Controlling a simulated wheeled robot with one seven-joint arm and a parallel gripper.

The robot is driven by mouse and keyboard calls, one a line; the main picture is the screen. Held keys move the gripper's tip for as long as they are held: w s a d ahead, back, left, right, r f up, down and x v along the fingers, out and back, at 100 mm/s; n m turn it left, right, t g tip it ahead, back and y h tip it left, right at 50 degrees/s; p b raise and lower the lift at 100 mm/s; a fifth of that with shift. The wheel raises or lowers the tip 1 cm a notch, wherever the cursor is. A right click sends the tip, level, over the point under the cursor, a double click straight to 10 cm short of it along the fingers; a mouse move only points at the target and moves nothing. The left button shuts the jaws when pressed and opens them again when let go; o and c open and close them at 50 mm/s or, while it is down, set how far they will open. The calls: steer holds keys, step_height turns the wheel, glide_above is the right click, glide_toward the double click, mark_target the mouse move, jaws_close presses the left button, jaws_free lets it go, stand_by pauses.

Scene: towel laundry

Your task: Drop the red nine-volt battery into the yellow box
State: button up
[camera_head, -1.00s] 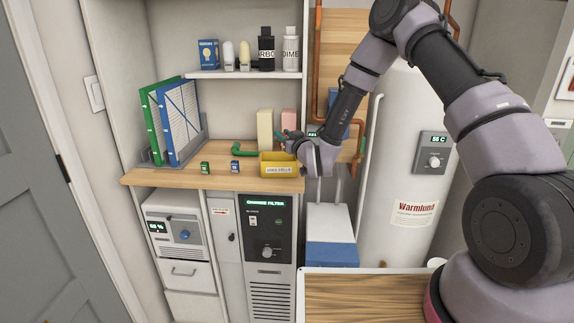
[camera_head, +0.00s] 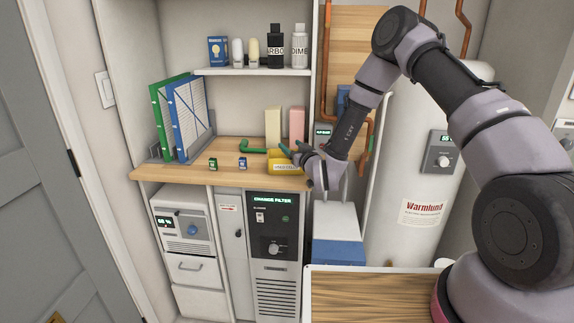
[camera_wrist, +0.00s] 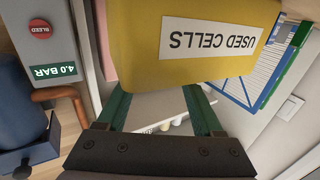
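The yellow box (camera_head: 284,168), labelled "USED CELLS", stands on the wooden counter. It also fills the upper middle of the wrist view (camera_wrist: 150,50), label upside down, close beyond my fingers. My gripper (camera_head: 291,149) is at the box's right end, in front of part of it in the head view. In the wrist view my gripper (camera_wrist: 158,100) has its two green fingers wide apart with nothing seen between them. I cannot tell whether they touch the box. The red battery shows in neither view. The box's inside is hidden.
A green battery (camera_head: 213,163) and a blue battery (camera_head: 243,163) stand on the counter (camera_head: 190,172) left of the box. A green pipe piece (camera_head: 253,150) lies behind them. Cream (camera_head: 273,127) and pink (camera_head: 297,125) blocks stand behind the box. Filter panels (camera_head: 190,120) stand at left.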

steer(key=v, duration=1.1)
steer(key=shift+w, duration=0.1)
steer(key=w+d+r+m+g+h, duration=0.25)
steer(key=w+d+r, duration=0.35)
steer(key=r, duration=0.4)
steer(key=s+d+r+m+g+h, duration=0.1)
steer(key=s+d+r+h, duration=0.25)
steer(key=d+r, duration=0.55)
steer(key=s+d+r+m+g+h, duration=0.1)
steer(key=s+d+r+m, duration=0.15)
steer(key=s+r, duration=0.2)
steer(key=s+d+r+m+g, duration=0.1)
steer(key=s+d+r, duration=0.3)
steer(key=s, duration=0.2)
steer(key=s+d+r+m+g, duration=0.1)
steer(key=s+r, duration=0.1)
steer(key=s, duration=0.7)
steer(key=s+d+r+m+g, duration=0.1)
steer(key=s+d+r+g, duration=0.1)
steer(key=s, duration=0.8)
steer(key=shift+m+y, duration=0.3)
steer(key=shift+m, duration=0.1)
